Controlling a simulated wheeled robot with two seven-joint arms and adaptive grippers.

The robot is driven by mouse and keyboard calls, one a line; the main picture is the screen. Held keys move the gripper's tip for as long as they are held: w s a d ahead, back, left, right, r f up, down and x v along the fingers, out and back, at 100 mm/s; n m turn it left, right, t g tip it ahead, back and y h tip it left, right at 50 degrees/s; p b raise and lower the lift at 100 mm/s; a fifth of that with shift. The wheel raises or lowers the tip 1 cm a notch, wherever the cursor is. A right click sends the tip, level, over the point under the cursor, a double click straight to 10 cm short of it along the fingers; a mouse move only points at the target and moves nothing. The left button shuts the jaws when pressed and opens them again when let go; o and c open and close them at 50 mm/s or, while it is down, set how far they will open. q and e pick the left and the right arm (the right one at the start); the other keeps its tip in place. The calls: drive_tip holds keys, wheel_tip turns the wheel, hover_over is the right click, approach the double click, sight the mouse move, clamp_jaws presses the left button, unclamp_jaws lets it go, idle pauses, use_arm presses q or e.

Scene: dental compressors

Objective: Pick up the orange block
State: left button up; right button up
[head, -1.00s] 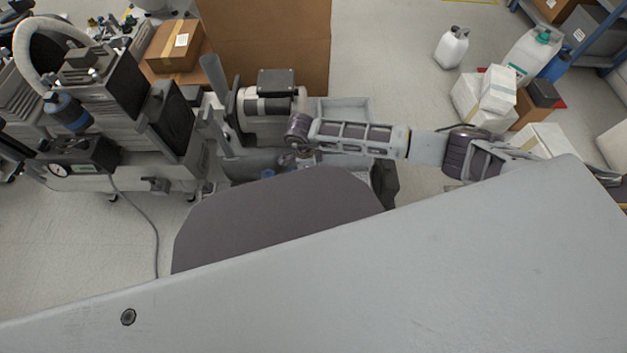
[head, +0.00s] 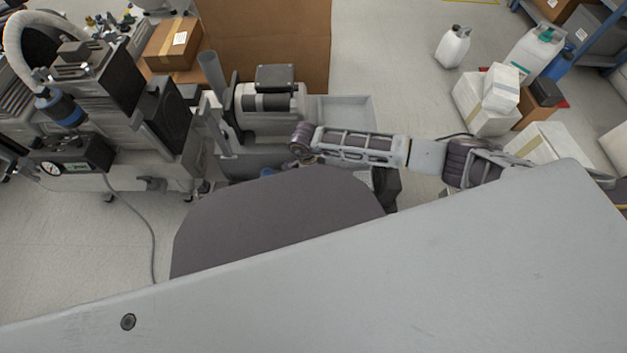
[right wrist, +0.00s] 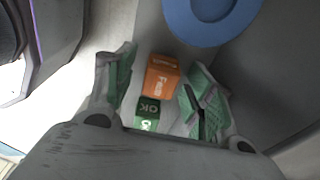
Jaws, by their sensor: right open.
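A green block (right wrist: 147,113) with white letters lies right beside the orange one, partly hidden by the gripper body. In the head view my right arm reaches in from the right; its gripper and the orange block are hidden there. My left gripper is not in view.
A blue round part (right wrist: 210,14) is close beyond the fingertips. A grey wall (right wrist: 270,70) rises on the right of the wrist view. In the head view a motor unit (head: 268,100) and an open grey tray (head: 342,110) stand near my arm. A compressor cart (head: 120,130) is at left.

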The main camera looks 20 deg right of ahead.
drive_tip(key=shift+f, duration=0.1)
idle(0.4)
drive_tip(key=c, duration=0.9)
